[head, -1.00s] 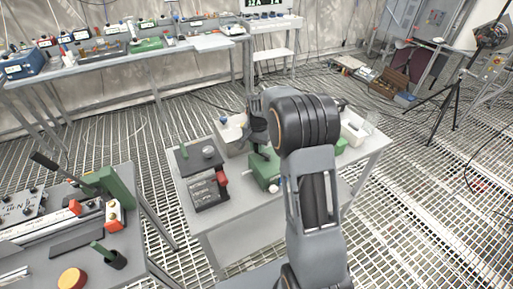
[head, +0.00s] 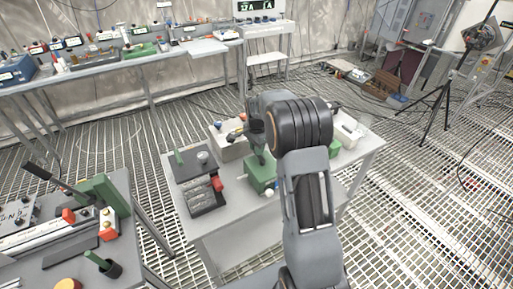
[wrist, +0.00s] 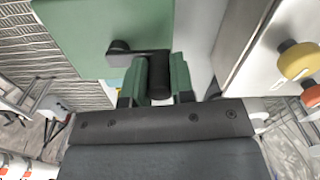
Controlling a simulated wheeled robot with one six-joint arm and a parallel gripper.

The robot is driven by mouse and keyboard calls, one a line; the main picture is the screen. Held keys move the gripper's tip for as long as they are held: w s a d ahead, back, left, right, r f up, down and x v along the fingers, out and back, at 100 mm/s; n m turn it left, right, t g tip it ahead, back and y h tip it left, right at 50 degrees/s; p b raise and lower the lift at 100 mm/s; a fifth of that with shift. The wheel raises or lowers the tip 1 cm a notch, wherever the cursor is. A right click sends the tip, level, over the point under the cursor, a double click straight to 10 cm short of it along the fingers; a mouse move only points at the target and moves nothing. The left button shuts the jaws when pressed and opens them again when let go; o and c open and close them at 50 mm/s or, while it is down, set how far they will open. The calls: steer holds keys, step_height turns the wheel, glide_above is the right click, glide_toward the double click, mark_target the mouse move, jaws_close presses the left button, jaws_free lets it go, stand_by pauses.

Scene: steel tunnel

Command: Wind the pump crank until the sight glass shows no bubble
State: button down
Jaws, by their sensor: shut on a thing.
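The pump is a green box (head: 258,178) on the middle table, partly behind my arm; it fills the upper left of the wrist view (wrist: 110,28). Its black crank (wrist: 135,52) has a short arm running from a round hub to a dark upright handle (wrist: 160,78). My gripper (wrist: 158,90) has its green fingers on either side of the handle and is shut on it. In the head view my gripper (head: 258,153) is above the pump and mostly hidden. A small pale round part (head: 271,187) shows on the pump's front; I cannot tell whether it is the sight glass, or see a bubble.
On the same table (head: 240,222), a dark stepped unit (head: 203,190) stands left of the pump. A pale box with yellow and orange knobs (wrist: 270,45) is close on the gripper's right. A cluttered bench (head: 75,235) stands at the left front. Grated floor lies between.

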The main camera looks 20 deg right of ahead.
stand_by(0.3)
steer(key=c, duration=1)
jaws_free()
steer(key=shift+o, duration=0.2)
steer(key=shift+r, duration=0.1)
step_height(320, 180, up, 14)
